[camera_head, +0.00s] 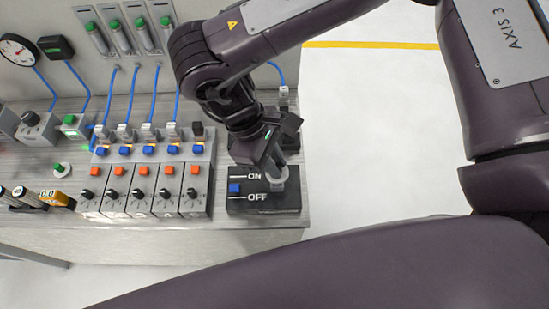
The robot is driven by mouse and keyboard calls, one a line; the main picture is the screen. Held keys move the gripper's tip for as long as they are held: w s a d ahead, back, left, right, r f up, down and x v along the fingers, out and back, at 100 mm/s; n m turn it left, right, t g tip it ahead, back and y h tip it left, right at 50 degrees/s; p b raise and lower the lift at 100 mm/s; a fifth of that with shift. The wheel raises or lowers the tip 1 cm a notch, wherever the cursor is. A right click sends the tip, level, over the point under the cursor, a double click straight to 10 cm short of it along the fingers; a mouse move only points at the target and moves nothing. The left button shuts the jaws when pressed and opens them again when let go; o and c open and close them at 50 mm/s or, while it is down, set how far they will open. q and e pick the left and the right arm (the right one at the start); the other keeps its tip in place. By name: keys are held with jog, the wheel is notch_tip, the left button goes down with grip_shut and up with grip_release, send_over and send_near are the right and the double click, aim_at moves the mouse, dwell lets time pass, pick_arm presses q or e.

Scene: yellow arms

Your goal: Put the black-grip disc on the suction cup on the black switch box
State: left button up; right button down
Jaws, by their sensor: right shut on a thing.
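The black switch box (240,205) sits at the right front of the bench, with ON and OFF lettering and a blue switch. My right gripper (275,163) points down over the right part of the box and is shut. The black-grip disc between its fingers is mostly hidden by them. A pale grey round piece (278,183) shows right below the fingertips, at the box top. I cannot tell whether this is the suction cup or the held disc, or whether the two touch. My left gripper is not in view.
A row of grey switch modules (140,190) with orange and blue buttons stands left of the box. Blue cables (153,95) run behind. White floor lies right of the bench.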

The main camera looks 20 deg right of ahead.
jog(key=shift+f, duration=0.15)
jog(key=c, duration=1.3)
grip_release()
